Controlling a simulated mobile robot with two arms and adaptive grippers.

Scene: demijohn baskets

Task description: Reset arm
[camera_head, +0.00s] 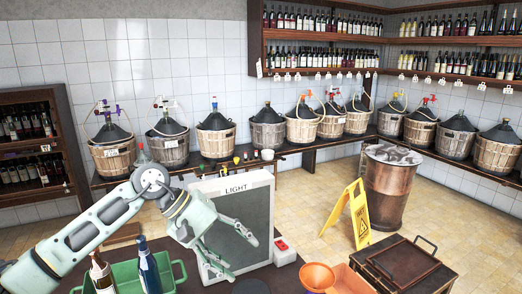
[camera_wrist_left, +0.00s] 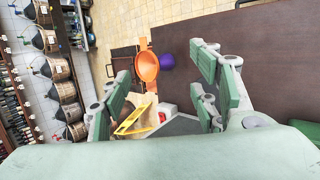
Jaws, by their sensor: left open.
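My left arm comes in from the left in the head view. Its left gripper (camera_head: 243,260) is in front of the grey panel of the light box (camera_head: 236,215), labelled LIGHT, above the dark table. The left wrist view shows the same gripper (camera_wrist_left: 163,82) with its green-padded fingers spread wide apart. Nothing is between the pads; the orange funnel (camera_wrist_left: 147,66) shows beyond them, lower down. My right gripper is in neither view.
A green crate (camera_head: 178,272) with bottles (camera_head: 149,268) stands below my left arm. A yellow floor sign (camera_head: 352,214) and metal drum (camera_head: 391,187) stand behind. Basketed demijohns (camera_head: 216,134) line the wall bench.

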